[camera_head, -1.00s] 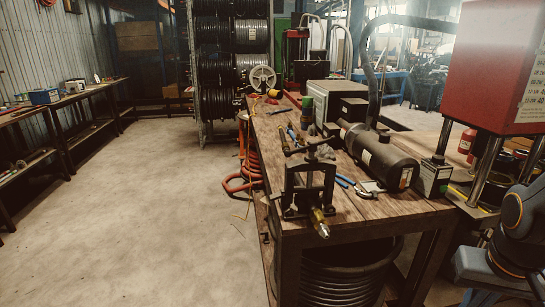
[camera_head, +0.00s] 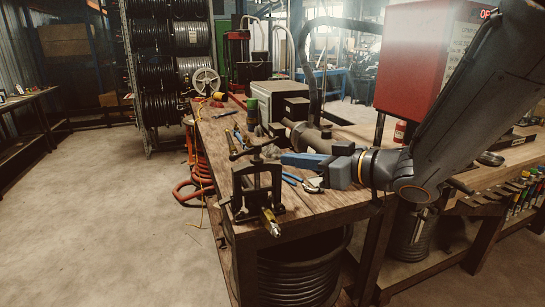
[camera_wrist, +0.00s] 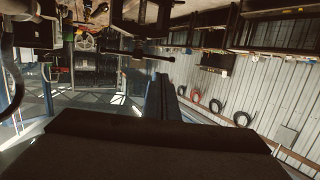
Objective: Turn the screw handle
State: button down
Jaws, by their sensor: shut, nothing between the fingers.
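The black screw press (camera_head: 257,192) stands upright at the near left corner of the wooden bench (camera_head: 325,203). Its screw handle (camera_head: 254,149) is a dark bar lying across the top of the screw. In the wrist view the press (camera_wrist: 140,14) appears upside down at the top, with the handle (camera_wrist: 137,54) hanging below it. My gripper (camera_head: 284,159) reaches in from the right with its blue fingers shut and empty. The fingertips are close to the right end of the handle; I cannot tell whether they touch. A brass fitting (camera_head: 270,221) sticks out of the press front.
A dark cylinder (camera_head: 303,136) lies behind my gripper, partly hidden. Blue-handled pliers (camera_head: 308,184) lie right of the press. A green-capped bottle (camera_head: 252,110) and a grey box (camera_head: 283,104) stand further back.

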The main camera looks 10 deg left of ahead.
aim_at(244, 153)
jog(key=p+x, duration=0.4)
jog(key=x, duration=0.9)
jog(key=shift+w+a+f, duration=0.1)
jog(key=shift+w, duration=0.1)
jog(key=shift+t, duration=0.3)
